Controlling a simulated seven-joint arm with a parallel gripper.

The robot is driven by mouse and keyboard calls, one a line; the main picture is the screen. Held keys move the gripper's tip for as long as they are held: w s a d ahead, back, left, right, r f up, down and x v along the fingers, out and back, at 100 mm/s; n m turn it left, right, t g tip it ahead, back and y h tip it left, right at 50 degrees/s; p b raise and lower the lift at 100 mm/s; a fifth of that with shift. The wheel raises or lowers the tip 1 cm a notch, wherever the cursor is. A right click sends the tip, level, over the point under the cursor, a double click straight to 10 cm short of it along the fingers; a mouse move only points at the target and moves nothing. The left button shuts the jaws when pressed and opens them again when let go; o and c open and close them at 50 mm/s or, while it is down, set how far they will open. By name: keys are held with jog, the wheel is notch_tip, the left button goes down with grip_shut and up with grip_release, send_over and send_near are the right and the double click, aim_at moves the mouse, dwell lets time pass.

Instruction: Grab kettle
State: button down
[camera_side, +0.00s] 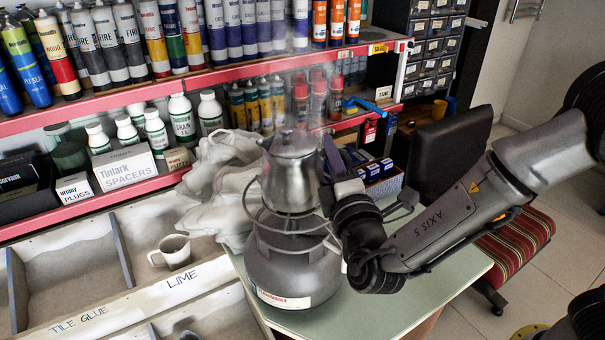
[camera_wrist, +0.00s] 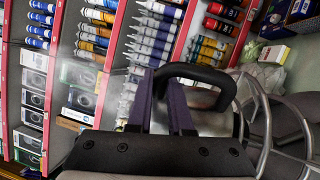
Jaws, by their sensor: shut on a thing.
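The kettle (camera_side: 289,180) is a grey metal pot with a lid, upright above a gas cylinder burner (camera_side: 292,275) with a wire frame. Steam rises from it. I cannot tell whether its base touches the burner. My gripper (camera_side: 333,163) comes from the right and is shut at the kettle's handle side; the handle is mostly hidden in the side view. In the wrist view, the purple fingers of my gripper (camera_wrist: 163,95) are closed at the black curved handle (camera_wrist: 200,75). The kettle body is out of clear sight there.
The burner stands on a green tabletop (camera_side: 430,285). A crumpled white bag (camera_side: 222,175) lies close behind it on the left. A mug (camera_side: 171,252) sits in a tray at left. Shelves of tubes and bottles (camera_side: 155,130) line the back. A chair (camera_side: 510,240) stands at right.

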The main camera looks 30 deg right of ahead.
jog(key=shift+r, duration=0.3)
dwell(0.4)
